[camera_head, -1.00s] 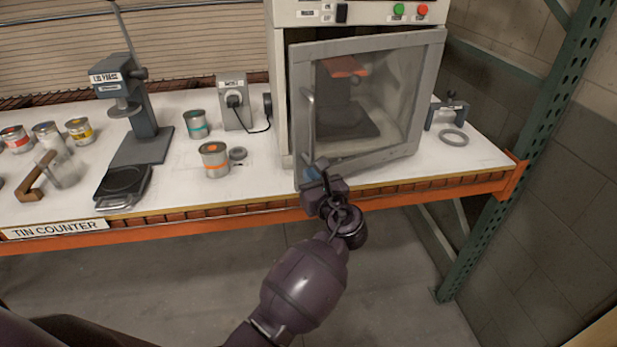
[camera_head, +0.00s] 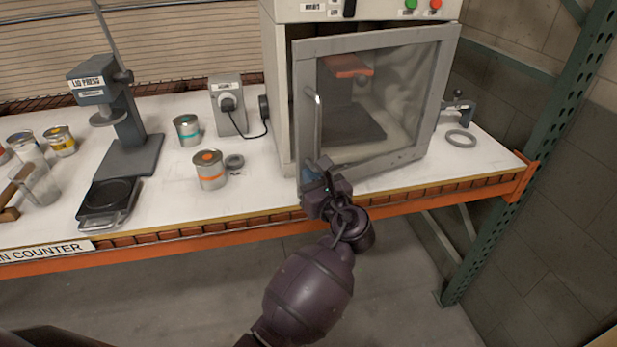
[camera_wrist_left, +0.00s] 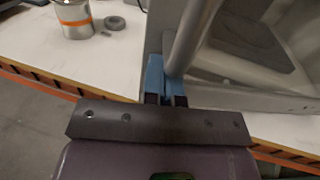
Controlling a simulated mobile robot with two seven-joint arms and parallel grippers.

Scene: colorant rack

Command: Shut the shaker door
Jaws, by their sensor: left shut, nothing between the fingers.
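The shaker (camera_head: 276,100) is a pale cabinet on the counter with a grey-framed, glazed door (camera_head: 376,48). The door stands slightly ajar, with a gap at its left edge. A vertical bar handle (camera_head: 317,120) runs along the door's left side. My left gripper (camera_head: 314,172) is shut and empty at the lower left of the door, by the handle's lower end. In the left wrist view its blue fingertips (camera_wrist_left: 165,75) are beside the handle (camera_wrist_left: 188,38) and look close to or touching the door frame; contact is unclear. My right gripper is not seen.
An orange-banded tin (camera_head: 210,170) stands on the counter left of the shaker, with a teal-banded tin (camera_head: 187,130) behind it. A lid press (camera_head: 130,120) and a scale (camera_head: 108,200) are farther left. A grey ring (camera_head: 461,138) lies at right.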

